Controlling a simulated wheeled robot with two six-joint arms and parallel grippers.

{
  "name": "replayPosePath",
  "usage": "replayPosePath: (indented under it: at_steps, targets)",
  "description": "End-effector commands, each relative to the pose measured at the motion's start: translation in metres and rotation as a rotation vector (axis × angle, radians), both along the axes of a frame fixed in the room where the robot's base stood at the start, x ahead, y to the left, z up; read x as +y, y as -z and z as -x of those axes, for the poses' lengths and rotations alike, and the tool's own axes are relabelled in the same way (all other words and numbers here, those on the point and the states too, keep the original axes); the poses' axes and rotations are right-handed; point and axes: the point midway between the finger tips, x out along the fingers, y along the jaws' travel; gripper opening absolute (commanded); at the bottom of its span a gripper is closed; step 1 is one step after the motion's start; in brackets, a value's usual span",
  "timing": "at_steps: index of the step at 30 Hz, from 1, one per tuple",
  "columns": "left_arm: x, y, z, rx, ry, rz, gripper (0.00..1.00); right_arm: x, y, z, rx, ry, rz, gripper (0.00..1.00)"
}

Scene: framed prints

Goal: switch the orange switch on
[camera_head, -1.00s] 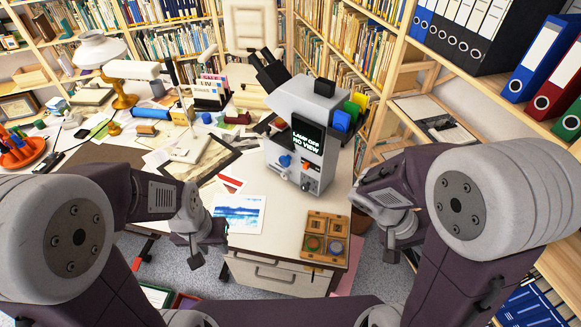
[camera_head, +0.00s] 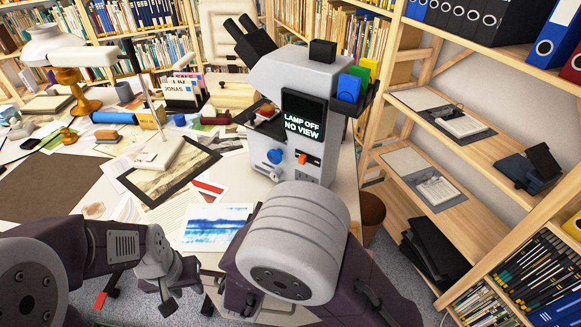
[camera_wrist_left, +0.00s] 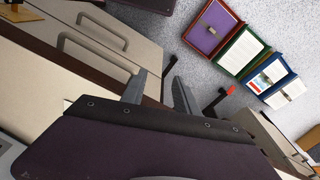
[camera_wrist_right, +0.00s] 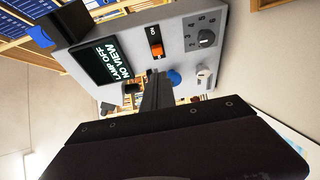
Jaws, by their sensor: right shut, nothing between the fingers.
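The orange switch (camera_head: 309,158) is on the lower front panel of a grey microscope-like machine (camera_head: 283,80) with black eyepieces. Its dark screen (camera_head: 303,122) reads "LAMP OFF NO VIEW". In the right wrist view the orange switch (camera_wrist_right: 156,45) shows clearly beside an "ON" mark. My right gripper (camera_wrist_right: 156,78) is shut and empty, its fingers pointing at the panel near the switch, apparently apart from it. In the head view it is hidden behind my right arm. My left gripper (camera_wrist_left: 158,88) is open and empty, low in front of the desk drawers.
A blue knob (camera_head: 275,156), a numbered dark dial (camera_wrist_right: 206,38) and a light knob (camera_wrist_right: 204,74) sit close to the switch. Prints and a painting (camera_head: 213,226) lie on the desk to the left. Shelves (camera_head: 450,130) stand to the right.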

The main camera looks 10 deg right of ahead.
Motion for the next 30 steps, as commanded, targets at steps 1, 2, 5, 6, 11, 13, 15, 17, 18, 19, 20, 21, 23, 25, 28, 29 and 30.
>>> replayPosePath:
  at_steps: [1,2,5,6,11,13,15,17,18,19,20,21,23,25,28,29,30]
  targets:
    - [0.000,0.000,0.000,0.000,0.000,0.000,0.36,0.000,0.000,0.000,0.000,0.001,0.000,0.00]
    - [0.000,0.000,0.000,0.000,0.000,0.000,0.36,0.000,0.000,0.000,0.000,0.001,0.000,0.00]
    - [0.000,0.000,0.000,0.000,0.000,0.000,0.36,-0.004,0.000,-0.005,0.000,0.005,-0.001,0.00]
    - [0.000,0.000,0.000,0.000,0.000,0.000,0.36,-0.006,0.000,-0.010,0.000,0.005,-0.001,0.00]
    - [0.000,0.000,0.000,0.000,0.000,0.000,0.36,-0.020,0.000,-0.037,0.000,0.010,-0.002,0.00]
    - [0.000,0.000,0.000,0.000,0.000,0.000,0.36,-0.026,0.000,-0.050,0.000,0.009,-0.001,0.00]
    - [0.000,-0.001,0.000,0.000,0.000,0.000,0.36,-0.031,0.000,-0.062,0.000,0.009,-0.001,0.00]
    - [0.000,-0.001,0.000,0.000,0.000,0.000,0.36,-0.035,0.000,-0.071,0.001,0.008,0.000,0.00]
    - [0.000,-0.001,0.000,0.000,0.000,0.000,0.36,-0.037,0.000,-0.076,0.000,0.007,-0.001,0.00]
    - [0.000,-0.001,0.000,0.000,0.000,0.000,0.36,-0.039,0.000,-0.079,0.000,0.007,-0.001,0.00]
    - [0.000,-0.001,0.000,0.000,0.000,0.000,0.36,-0.040,0.000,-0.082,0.001,0.006,0.000,0.00]
    - [0.000,-0.001,0.000,0.000,0.000,0.000,0.36,-0.041,0.000,-0.085,0.000,0.005,-0.001,0.00]
    - [0.000,-0.001,0.000,0.000,0.000,0.000,0.36,-0.042,0.000,-0.089,0.001,0.005,-0.002,0.00]
    - [0.000,-0.001,0.000,0.000,0.000,0.000,0.36,-0.043,0.000,-0.091,0.000,0.003,-0.001,0.00]
    - [0.000,-0.001,0.000,0.000,0.000,0.000,0.36,-0.043,0.000,-0.091,0.001,0.003,0.000,0.00]
    - [0.000,-0.001,0.000,0.000,0.000,0.000,0.36,-0.043,0.000,-0.091,0.001,0.003,0.000,0.00]
    - [0.000,-0.001,0.000,0.000,0.000,0.000,0.36,-0.043,0.000,-0.091,0.001,0.003,0.000,0.00]
